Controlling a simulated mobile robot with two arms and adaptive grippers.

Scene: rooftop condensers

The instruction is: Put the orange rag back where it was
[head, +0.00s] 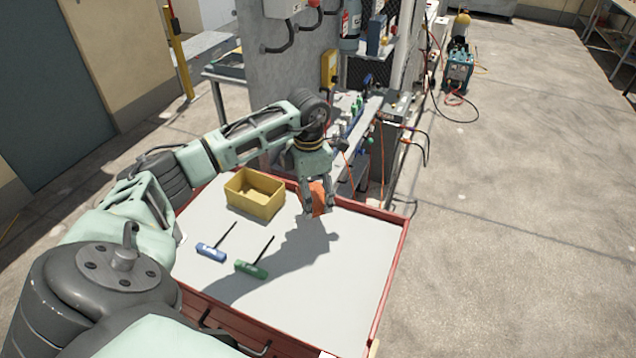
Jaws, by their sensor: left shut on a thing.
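The orange rag (318,196) hangs between the fingers of my left gripper (318,210). The gripper points down and is shut on the rag, over the far part of the grey top of the red cart (335,290). I cannot tell whether the rag touches the cart top. My left arm reaches in from the left, and its fingers partly cover the rag. My right gripper is not in view.
A yellow bin (255,193) stands on the cart, left of the rag. A blue-handled tool (211,252) and a green-handled tool (251,269) lie nearer. A grey panel with shelves and hoses (330,80) stands behind the cart. The cart top's right side is clear.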

